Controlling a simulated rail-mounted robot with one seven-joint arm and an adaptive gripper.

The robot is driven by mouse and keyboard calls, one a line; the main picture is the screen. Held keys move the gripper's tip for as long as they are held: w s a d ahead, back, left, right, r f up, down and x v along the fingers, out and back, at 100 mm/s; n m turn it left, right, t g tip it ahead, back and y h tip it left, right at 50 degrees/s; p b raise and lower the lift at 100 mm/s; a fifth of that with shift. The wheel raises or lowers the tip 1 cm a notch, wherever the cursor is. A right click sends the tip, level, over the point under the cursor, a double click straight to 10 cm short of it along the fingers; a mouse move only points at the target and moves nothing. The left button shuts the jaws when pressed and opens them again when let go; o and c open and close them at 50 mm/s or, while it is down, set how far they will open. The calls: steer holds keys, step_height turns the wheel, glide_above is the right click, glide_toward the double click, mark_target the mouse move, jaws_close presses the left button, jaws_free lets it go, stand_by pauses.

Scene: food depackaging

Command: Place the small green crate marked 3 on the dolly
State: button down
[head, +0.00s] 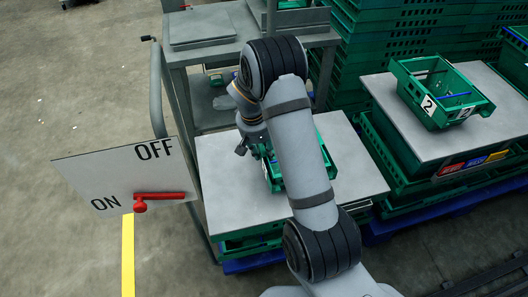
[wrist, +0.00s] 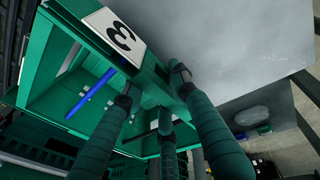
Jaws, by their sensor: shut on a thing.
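The small green crate marked 3 (head: 274,177) is at the middle of a grey board, mostly hidden behind my arm in the head view. In the wrist view the crate (wrist: 62,50) fills the left side, with a white label reading 3 and a blue bar inside. My gripper (head: 254,147) is at the crate's left edge. In the wrist view my dark gripper fingers (wrist: 152,98) close on the crate's wall beside the label. I cannot tell whether the crate touches the board. I cannot tell for sure which thing is the dolly.
The grey board (head: 226,200) tops a green crate stack on a blue base (head: 253,263). A green crate marked 2 (head: 432,97) sits on another grey board to the right. A grey metal cart (head: 205,27) stands behind. An ON/OFF sign with red lever (head: 141,207) stands left.

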steer(key=shift+f, duration=0.15)
steer(key=c, duration=1.4)
jaws_free()
steer(key=shift+c, duration=0.2)
steer(key=shift+o, duration=0.3)
steer(key=p+v, duration=0.2)
steer(key=v, duration=1)
steer(key=shift+r, duration=0.3)
steer(key=shift+d+f, duration=0.1)
steer(key=shift+d, duration=0.05)
